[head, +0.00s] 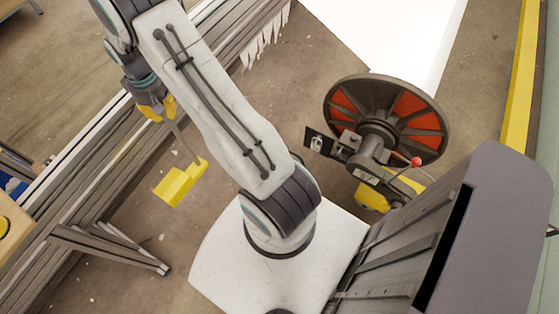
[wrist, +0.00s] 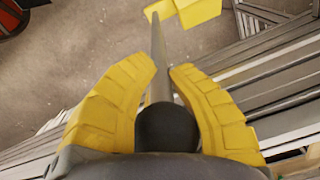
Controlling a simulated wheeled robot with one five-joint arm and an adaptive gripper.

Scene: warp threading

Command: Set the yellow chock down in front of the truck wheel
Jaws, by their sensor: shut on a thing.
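The yellow chock (head: 178,184) hangs at the end of a thin grey handle, above the concrete floor and left of my white base. My gripper (head: 158,108) has yellow fingers and is shut on this handle. In the wrist view, my gripper (wrist: 160,72) is around the handle, with a dark ball near the palm. There the chock (wrist: 196,10) is at the top, partly cut off. No truck wheel can be made out for certain. A large dark spoked disc with red panels (head: 408,104) stands at the right; I cannot tell whether it is that wheel.
Grey metal rails (head: 85,150) run diagonally along the left, with a low leg (head: 110,247) reaching across the floor. A red-knobbed lever (head: 416,161) stands by the disc. A yellow beam (head: 522,75) is at the far right. Bare floor lies below the chock.

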